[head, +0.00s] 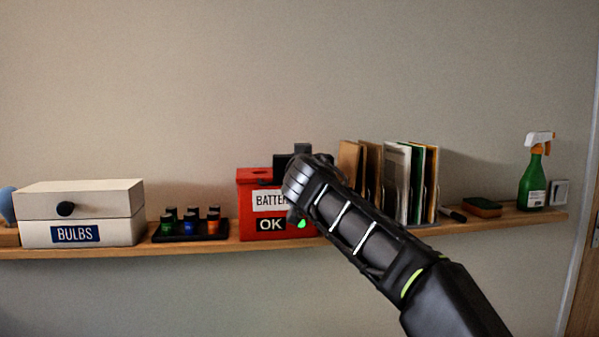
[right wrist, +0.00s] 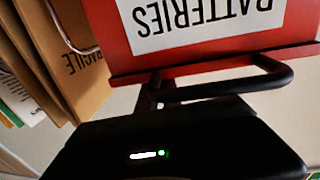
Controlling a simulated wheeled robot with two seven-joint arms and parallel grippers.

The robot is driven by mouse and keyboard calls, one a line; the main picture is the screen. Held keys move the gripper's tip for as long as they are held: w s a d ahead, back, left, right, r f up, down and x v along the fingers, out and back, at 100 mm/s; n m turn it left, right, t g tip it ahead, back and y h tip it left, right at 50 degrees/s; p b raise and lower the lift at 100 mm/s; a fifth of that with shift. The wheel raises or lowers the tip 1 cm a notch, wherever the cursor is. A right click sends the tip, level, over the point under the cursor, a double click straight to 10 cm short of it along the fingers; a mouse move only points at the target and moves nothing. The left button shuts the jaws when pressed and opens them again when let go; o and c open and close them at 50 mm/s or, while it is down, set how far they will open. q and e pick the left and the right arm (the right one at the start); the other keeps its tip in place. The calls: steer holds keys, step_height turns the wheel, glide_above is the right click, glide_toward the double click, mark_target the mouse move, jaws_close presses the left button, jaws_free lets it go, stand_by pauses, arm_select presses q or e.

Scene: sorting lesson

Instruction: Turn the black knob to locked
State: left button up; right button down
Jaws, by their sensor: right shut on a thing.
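A round black knob (head: 66,209) sits on the front of the upper part of the white BULBS box (head: 93,199), at the left of the shelf in the head view. No gripper is near it. My right gripper (head: 297,170) is at the red BATTERIES box (head: 246,205) and covers part of its top and front. In the right wrist view the red box (right wrist: 215,60) appears upside down. A black bar like a handle (right wrist: 225,90) lies along its rim, close to my gripper's body. The fingertips and exact grip are hidden. My left gripper is not in view.
A black tray (head: 190,236) with several small coloured pieces stands between the boxes. Upright folders (head: 397,180) stand right of the red box. The wooden shelf (head: 200,246) is narrow.

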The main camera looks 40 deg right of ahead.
steer(key=shift+n+t+y+p, duration=0.3)
steer(key=shift+n+t+y, duration=0.25)
steer(key=shift+y, duration=0.25)
steer(key=shift+f, duration=0.1)
steer(key=c, duration=1.5)
jaws_free()
